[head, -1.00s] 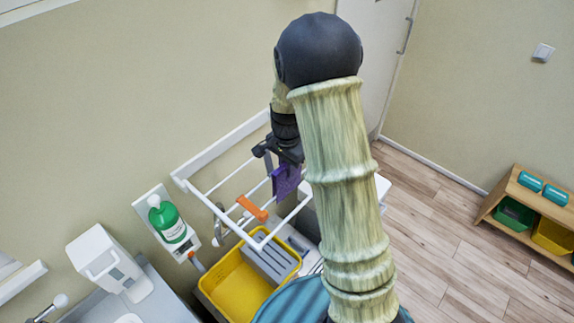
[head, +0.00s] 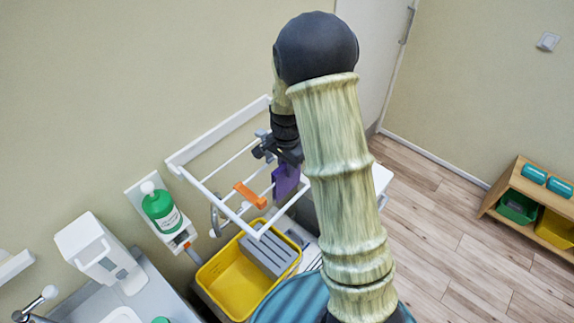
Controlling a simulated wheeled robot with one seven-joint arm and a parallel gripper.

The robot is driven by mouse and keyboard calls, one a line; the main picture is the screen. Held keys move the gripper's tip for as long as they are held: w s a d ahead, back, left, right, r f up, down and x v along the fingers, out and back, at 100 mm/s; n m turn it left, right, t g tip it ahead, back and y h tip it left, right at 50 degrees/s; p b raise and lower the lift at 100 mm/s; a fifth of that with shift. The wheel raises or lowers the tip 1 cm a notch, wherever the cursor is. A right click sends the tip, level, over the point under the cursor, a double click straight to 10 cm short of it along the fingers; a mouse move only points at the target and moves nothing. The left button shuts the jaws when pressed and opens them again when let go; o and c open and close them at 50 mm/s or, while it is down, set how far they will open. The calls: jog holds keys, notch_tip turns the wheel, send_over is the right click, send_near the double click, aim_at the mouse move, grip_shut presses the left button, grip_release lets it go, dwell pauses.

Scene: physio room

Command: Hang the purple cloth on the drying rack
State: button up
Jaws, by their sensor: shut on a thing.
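The purple cloth (head: 285,181) hangs from my gripper (head: 280,157), at the right part of the white drying rack (head: 219,206). My gripper looks shut on the cloth, just above or at the rack's bars. I cannot tell whether the cloth touches a bar or passes between two of them. The rack is fixed to the wall, with several white bars. An orange cloth (head: 250,195) lies over the bars, left of the purple one. My arm hides what is right of the gripper.
Below the rack stands a yellow tub (head: 228,276) with a grey ribbed insert (head: 268,254). A green bottle (head: 161,211) sits in a wall holder to the left, near a white dispenser (head: 95,246). A wooden shelf (head: 528,212) stands far right. The floor between is clear.

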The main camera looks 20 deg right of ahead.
jog(key=shift+f+b, duration=0.95)
jog(key=shift+f, duration=0.7)
jog(key=o, duration=0.9)
jog(key=shift+c, duration=0.2)
jog(key=shift+r, duration=0.15)
